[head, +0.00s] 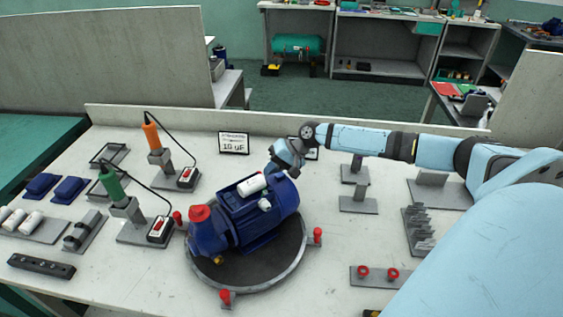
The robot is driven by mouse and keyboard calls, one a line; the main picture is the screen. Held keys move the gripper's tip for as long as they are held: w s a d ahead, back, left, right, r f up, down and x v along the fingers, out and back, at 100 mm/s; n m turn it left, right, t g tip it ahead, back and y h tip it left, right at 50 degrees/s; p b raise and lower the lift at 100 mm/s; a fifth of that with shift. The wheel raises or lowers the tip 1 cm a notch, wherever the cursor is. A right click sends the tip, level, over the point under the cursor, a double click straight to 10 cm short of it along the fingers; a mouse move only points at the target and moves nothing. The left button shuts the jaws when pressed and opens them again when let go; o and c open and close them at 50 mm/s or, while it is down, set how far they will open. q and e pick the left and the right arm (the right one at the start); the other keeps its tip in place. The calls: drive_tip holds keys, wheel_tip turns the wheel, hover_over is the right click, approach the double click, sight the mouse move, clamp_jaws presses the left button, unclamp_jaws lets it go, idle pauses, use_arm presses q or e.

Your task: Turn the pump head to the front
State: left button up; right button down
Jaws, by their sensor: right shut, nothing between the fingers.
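The blue pump (262,212) lies on a dark round turntable (262,272) with red knobs around its rim. Its head end, with a red cap (200,213), points to the left and slightly toward the front. A white cylinder (251,185) sits on top of the motor body. My right gripper (275,170) is shut and empty, just behind the motor's rear end. I cannot tell whether it touches the pump. My left gripper is not in view.
An orange-handled tool (152,136) and a green-handled tool (111,184) stand in holders at the left. A small sign (234,143) stands behind the pump. The front middle is mostly clear.

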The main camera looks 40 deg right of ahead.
drive_tip(key=shift+w+a, duration=0.2)
idle(0.4)
drive_tip(key=shift+w+a+n+g+y+b, duration=0.25)
drive_tip(key=shift+w+a+n+g, duration=0.15)
drive_tip(key=shift+w+a+n, duration=0.25)
drive_tip(key=shift+w+a+n+g+y+b, duration=0.25)
drive_tip(key=shift+w+a+n+g, duration=0.2)
drive_tip(key=shift+w, duration=0.4)
drive_tip(key=w+a+n+g, duration=0.2)
drive_tip(key=a, duration=0.1)
drive_tip(key=shift+w+y, duration=0.3)
drive_tip(key=shift+w, duration=0.05)
drive_tip(key=shift+w+a+n+g+b, duration=0.3)
drive_tip(key=shift+w+a+n+g, duration=0.15)
drive_tip(key=shift+a+n, duration=0.35)
drive_tip(key=shift+w+a+n+g+b, duration=0.3)
drive_tip(key=shift+w+a+n, duration=0.3)
drive_tip(key=shift+a, duration=0.3)
drive_tip(key=shift+w+a+n+g, duration=0.25)
drive_tip(key=shift+a+n+g, duration=0.2)
drive_tip(key=shift+a, duration=0.3)
drive_tip(key=shift+w+a+n+g, duration=0.25)
drive_tip(key=shift+a+n+g, duration=0.1)
drive_tip(key=shift+a+n, duration=0.3)
drive_tip(key=shift+a, duration=0.2)
drive_tip(key=v, duration=1.3)
drive_tip(key=shift+r, duration=0.4)
